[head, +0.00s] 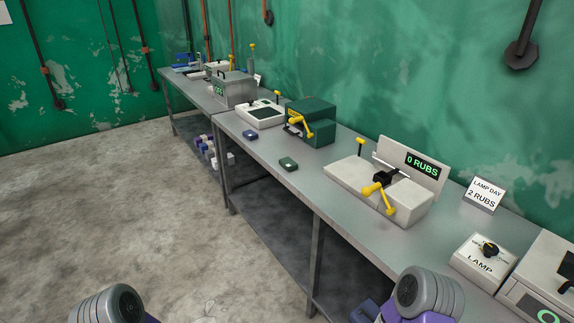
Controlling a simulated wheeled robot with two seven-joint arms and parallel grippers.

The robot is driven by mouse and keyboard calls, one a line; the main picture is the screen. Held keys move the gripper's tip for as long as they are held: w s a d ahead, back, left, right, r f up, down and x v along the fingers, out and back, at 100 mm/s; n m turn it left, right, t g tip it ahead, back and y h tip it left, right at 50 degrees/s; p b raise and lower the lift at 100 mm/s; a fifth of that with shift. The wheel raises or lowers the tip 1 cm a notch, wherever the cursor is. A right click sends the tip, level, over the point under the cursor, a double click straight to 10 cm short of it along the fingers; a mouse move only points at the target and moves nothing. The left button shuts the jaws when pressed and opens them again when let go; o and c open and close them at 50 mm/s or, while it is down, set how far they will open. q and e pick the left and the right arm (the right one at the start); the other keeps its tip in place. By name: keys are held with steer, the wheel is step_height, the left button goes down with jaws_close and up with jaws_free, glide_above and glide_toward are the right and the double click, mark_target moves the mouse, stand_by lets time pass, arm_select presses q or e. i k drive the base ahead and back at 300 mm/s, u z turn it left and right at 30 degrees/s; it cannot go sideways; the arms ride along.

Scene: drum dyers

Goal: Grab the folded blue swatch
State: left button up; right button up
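A small dark blue folded swatch (250,134) lies flat on the grey metal bench, near its front edge. It is in front of a white box with a dark top panel. A similar dark green piece (289,164) lies nearer to me on the same bench, apart from the blue one. Neither gripper shows. Only grey, rounded parts of my arms are visible at the bottom left and bottom right, well away from the swatch.
The long bench (262,163) runs along the green wall. Behind the swatches stand the white box (260,116) and a green machine (312,122) with a yellow crank. Nearer is a white machine (378,190) reading "0 RUBS". The concrete floor (130,210) to the left is clear.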

mark_target(250, 135)
steer(key=u, duration=0.95)
steer(key=i, duration=5.15)
steer(key=z, duration=2.65)
